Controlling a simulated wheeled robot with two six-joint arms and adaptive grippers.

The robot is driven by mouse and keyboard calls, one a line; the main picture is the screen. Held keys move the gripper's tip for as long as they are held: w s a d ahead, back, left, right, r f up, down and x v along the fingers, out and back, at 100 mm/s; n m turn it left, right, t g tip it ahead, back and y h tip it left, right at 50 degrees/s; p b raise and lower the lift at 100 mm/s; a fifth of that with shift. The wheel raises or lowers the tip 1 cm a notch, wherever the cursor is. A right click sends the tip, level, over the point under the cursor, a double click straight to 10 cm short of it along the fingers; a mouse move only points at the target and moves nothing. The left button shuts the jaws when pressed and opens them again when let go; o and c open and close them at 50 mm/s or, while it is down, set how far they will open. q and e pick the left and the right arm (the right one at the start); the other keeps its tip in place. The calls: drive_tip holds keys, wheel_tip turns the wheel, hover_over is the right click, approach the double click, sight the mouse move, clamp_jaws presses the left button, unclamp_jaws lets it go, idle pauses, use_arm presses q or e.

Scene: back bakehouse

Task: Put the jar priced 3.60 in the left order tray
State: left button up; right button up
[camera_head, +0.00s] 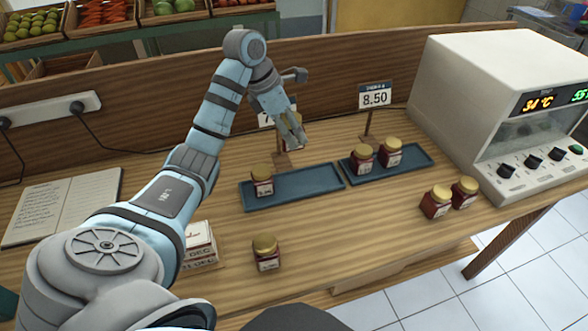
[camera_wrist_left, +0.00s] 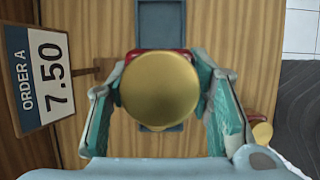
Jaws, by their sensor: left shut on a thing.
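My left gripper (camera_head: 292,135) is shut on a jar with a gold lid (camera_wrist_left: 160,88), held above the counter behind the left tray; the gripper mostly hides it in the head view. The left order tray (camera_head: 310,188) is blue and has one gold-lidded red jar (camera_head: 262,182) at its left end. The right tray (camera_head: 410,168) holds two similar jars (camera_head: 362,159) (camera_head: 391,152). One jar (camera_head: 266,254) stands at the counter's front, and two (camera_head: 436,202) (camera_head: 464,192) stand at the right. Their price labels are too small to read. My right gripper is out of view.
The "ORDER A 7.50" sign (camera_wrist_left: 42,78) stands by the left tray; an 8.50 sign (camera_head: 374,96) stands behind the right one. A white oven (camera_head: 480,100) is at the right. An open notebook (camera_head: 65,205) and a small date block (camera_head: 200,243) are at the left.

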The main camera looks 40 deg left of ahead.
use_arm(q)
wheel_tip(320, 180, down, 15)
drive_tip(key=shift+r, duration=0.1)
drive_tip(key=shift+d+f, duration=0.1)
drive_tip(key=shift+f, duration=0.15)
drive_tip(key=o, duration=1.3)
drive_tip(key=shift+o, duration=0.2)
drive_tip(key=shift+r, duration=0.1)
drive_tip(key=shift+r+p, duration=0.25)
drive_tip(key=shift+p, duration=0.1)
drive_tip(key=v, duration=1.1)
drive_tip(key=shift+r, duration=0.35)
